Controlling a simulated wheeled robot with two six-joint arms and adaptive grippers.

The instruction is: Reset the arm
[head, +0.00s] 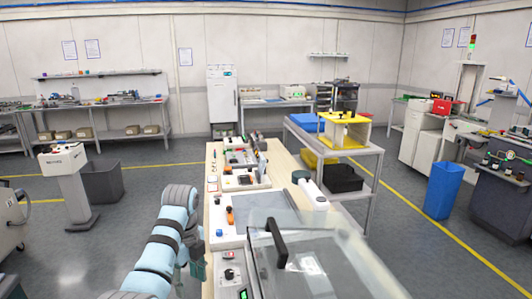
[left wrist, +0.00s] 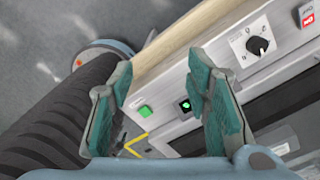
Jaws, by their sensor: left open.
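My left arm (head: 165,245) rises from the bottom of the head view, beside the left edge of the wooden bench. My left gripper (head: 196,262) is partly hidden behind its own arm in the head view. In the left wrist view its two teal fingers (left wrist: 158,85) are spread apart with nothing held between them. I cannot tell whether a finger touches the panel. My right gripper is not in view.
A machine with a clear lid and black handle (head: 276,243) stands at the bench's front. More devices (head: 240,160) line the bench behind it. A trolley with a yellow box (head: 345,131) stands right of the bench. Open grey floor (head: 130,215) lies left.

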